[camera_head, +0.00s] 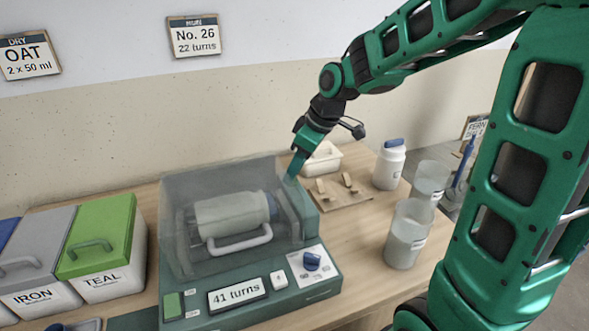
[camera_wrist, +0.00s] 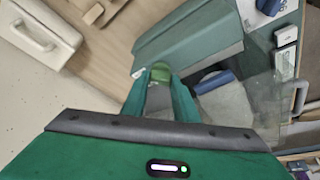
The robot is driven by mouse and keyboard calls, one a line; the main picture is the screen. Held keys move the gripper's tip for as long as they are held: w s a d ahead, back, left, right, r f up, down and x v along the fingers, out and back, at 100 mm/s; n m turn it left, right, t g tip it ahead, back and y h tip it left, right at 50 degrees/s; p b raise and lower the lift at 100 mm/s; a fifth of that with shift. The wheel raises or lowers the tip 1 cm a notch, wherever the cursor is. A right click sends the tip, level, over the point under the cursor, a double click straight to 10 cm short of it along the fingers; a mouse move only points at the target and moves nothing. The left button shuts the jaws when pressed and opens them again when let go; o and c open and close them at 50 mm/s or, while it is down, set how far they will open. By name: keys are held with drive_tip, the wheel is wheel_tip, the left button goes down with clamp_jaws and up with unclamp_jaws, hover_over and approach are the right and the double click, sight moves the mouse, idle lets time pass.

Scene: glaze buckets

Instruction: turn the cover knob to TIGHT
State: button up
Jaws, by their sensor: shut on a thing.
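My gripper (camera_head: 293,170) reaches down to the back right top of the dark green machine (camera_head: 255,303). In the wrist view my gripper (camera_wrist: 158,82) is shut on a small green knob (camera_wrist: 161,72), which seems to be the cover knob. Its turn position cannot be read, and the fingers hide most of it. A pale label beside it is too small to read. The clear cover (camera_head: 205,185) is down over a pale jar (camera_head: 228,215) lying on its side with a blue lid. In the head view my gripper hides the knob.
The machine's front has a blue dial (camera_head: 312,261), a display (camera_head: 237,294) reading 41 turns and a green switch (camera_head: 172,305). A wooden board (camera_head: 345,198), a white tub (camera_head: 322,158), a white bottle (camera_head: 389,165) and clear beakers (camera_head: 408,235) stand right. Lidded bins (camera_head: 100,235) stand left.

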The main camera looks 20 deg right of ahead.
drive_tip(key=shift+w+r, duration=0.1)
drive_tip(key=shift+w, duration=0.05)
idle(0.3)
drive_tip(key=o, duration=1)
drive_tip(key=shift+o, duration=0.3)
drive_tip(key=shift+a, duration=0.1)
drive_tip(key=shift+s+r, duration=0.2)
drive_tip(key=shift+r, duration=0.1)
drive_tip(key=v, duration=0.7)
drive_tip(key=shift+d, duration=0.3)
